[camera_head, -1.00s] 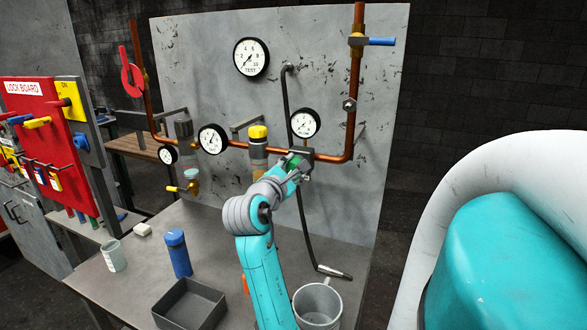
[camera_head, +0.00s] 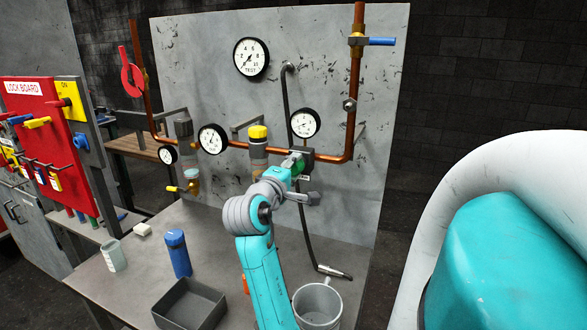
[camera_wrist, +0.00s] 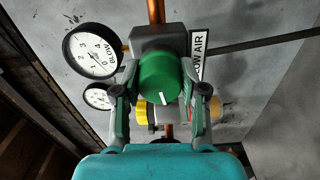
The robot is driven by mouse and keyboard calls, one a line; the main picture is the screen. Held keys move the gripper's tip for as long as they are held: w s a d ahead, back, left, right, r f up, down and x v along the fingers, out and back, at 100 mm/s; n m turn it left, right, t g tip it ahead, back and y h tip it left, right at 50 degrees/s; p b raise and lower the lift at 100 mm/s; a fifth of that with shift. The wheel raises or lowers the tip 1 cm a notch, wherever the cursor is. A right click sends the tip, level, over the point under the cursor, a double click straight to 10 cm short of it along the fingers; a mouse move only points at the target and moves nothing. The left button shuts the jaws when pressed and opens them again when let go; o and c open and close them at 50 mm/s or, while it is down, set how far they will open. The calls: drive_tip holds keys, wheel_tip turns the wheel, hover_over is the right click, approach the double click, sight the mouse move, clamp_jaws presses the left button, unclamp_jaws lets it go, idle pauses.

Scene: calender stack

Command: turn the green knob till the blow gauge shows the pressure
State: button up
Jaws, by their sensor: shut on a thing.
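The green knob (camera_wrist: 160,80) sits on a dark grey block on the copper pipe. In the wrist view, the two fingers of my gripper (camera_wrist: 158,84) close on it from both sides. Its white mark points down, toward my wrist. In the head view, the knob (camera_head: 297,167) is mostly hidden by my gripper (camera_head: 296,170). The gauge beside the knob (camera_wrist: 93,52) has part of a label, apparently "BLOW", on its face. I take it to be the gauge (camera_head: 305,123) above the block in the head view. Its exact reading is too small to tell.
A sign ending in "OW AIR" (camera_wrist: 199,50) stands beside the block. A black hose (camera_head: 288,105) hangs just behind my gripper. A yellow-topped valve (camera_head: 258,133) is close to its left.

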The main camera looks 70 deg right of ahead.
drive_tip(key=m, duration=0.7)
drive_tip(key=shift+f, duration=0.1)
drive_tip(key=m, duration=0.6)
drive_tip(key=shift+m, duration=0.3)
idle(0.3)
drive_tip(key=o, duration=1.2)
drive_tip(key=shift+c, duration=0.2)
drive_tip(key=shift+a, duration=0.1)
drive_tip(key=w+a, duration=0.1)
drive_tip(key=a, duration=1)
drive_tip(key=shift+w+a, duration=0.15)
drive_tip(key=shift+a, duration=0.25)
drive_tip(key=shift+w, duration=0.1)
